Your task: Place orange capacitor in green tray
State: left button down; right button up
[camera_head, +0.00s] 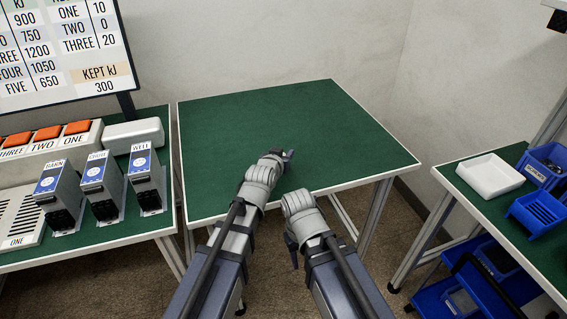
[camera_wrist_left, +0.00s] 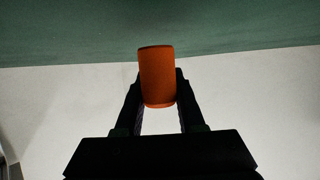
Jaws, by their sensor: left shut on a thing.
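The orange capacitor (camera_wrist_left: 157,77) is a small cylinder held between the two dark fingers of my left gripper (camera_wrist_left: 157,88) in the left wrist view. In the head view my left gripper (camera_head: 288,156) is over the middle green-topped table (camera_head: 270,115); its own wrist hides the capacitor there. My right gripper (camera_head: 293,256) points down beside the table's front edge, mostly hidden by its wrist, and its opening does not show. I see no separate green tray in either view.
Three labelled units (camera_head: 103,187) stand on the left bench, before a panel with orange buttons (camera_head: 46,134). A white tray (camera_head: 491,175) and blue bins (camera_head: 540,211) are on the right bench. The middle table top is bare.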

pick_arm(q)
jog(key=shift+f+b, duration=0.5)
jog(key=shift+f, duration=0.5)
pick_arm(e)
jog(key=shift+f, duration=1.05)
